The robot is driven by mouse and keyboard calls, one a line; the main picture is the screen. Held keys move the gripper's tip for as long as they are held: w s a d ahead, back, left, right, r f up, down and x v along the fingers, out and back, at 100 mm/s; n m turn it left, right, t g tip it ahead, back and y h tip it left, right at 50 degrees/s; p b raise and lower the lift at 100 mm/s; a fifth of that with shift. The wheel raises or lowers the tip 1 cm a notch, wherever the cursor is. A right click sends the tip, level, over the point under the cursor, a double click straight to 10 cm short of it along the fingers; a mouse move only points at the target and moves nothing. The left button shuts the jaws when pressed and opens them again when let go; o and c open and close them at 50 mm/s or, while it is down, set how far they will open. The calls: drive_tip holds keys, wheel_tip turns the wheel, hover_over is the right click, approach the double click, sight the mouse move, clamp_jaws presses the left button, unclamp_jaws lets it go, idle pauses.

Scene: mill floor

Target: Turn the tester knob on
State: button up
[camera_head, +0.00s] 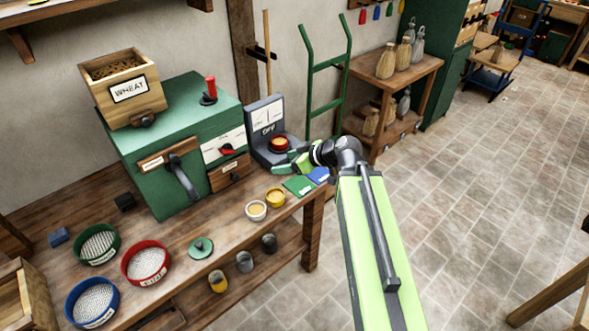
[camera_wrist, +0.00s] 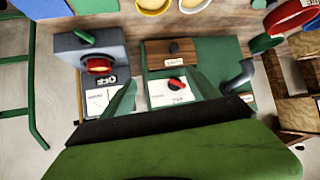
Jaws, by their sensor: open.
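The grey tester (camera_head: 262,112) stands on the bench right of the green mill, with a white dial face and the word OFF. A red round part with a yellowish rim (camera_head: 279,142) is on its base; it also shows in the wrist view (camera_wrist: 99,66). A green bar-shaped knob (camera_wrist: 84,36) lies across the tester's base in the wrist view. My gripper (camera_head: 292,159) is at the tester's front right, partly covering its base. In the wrist view my gripper (camera_wrist: 164,92) is open and empty, its green fingers apart, with the tester at upper left.
The green mill (camera_head: 165,127) has a red switch (camera_head: 227,149) and a crank. A green hand truck (camera_head: 327,65) stands behind.

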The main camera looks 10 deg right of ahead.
drive_tip(key=s+a+r+g+h+p, duration=0.2)
drive_tip(key=s+a+g+p, duration=0.1)
drive_tip(key=s+p, duration=0.25)
drive_tip(key=s+d+m+g+h, duration=0.1)
drive_tip(key=s+d+f+m+g+h+p, duration=0.1)
drive_tip(key=s+d+f+m+h, duration=0.1)
drive_tip(key=d+m, duration=0.1)
drive_tip(key=shift+s+f+g+h+p, duration=0.1)
drive_tip(key=shift+s+g+h+p, duration=0.2)
drive_tip(key=shift+s+g+p, duration=0.1)
drive_tip(key=shift+c, duration=0.7)
drive_tip(key=s+d+m, duration=0.1)
drive_tip(key=s+d+m+g+h, duration=0.1)
drive_tip(key=m, duration=0.1)
drive_tip(key=s+d+m, duration=0.1)
drive_tip(key=shift+d+f+m+h, duration=0.3)
drive_tip(key=shift+d+f+h, duration=0.05)
drive_tip(key=shift+d+h, duration=0.05)
drive_tip(key=c, duration=0.7)
drive_tip(key=shift+s+d+m+g, duration=0.15)
drive_tip(key=shift+d+m+g, duration=0.15)
drive_tip(key=shift+m, duration=0.1)
drive_tip(key=shift+c, duration=1)
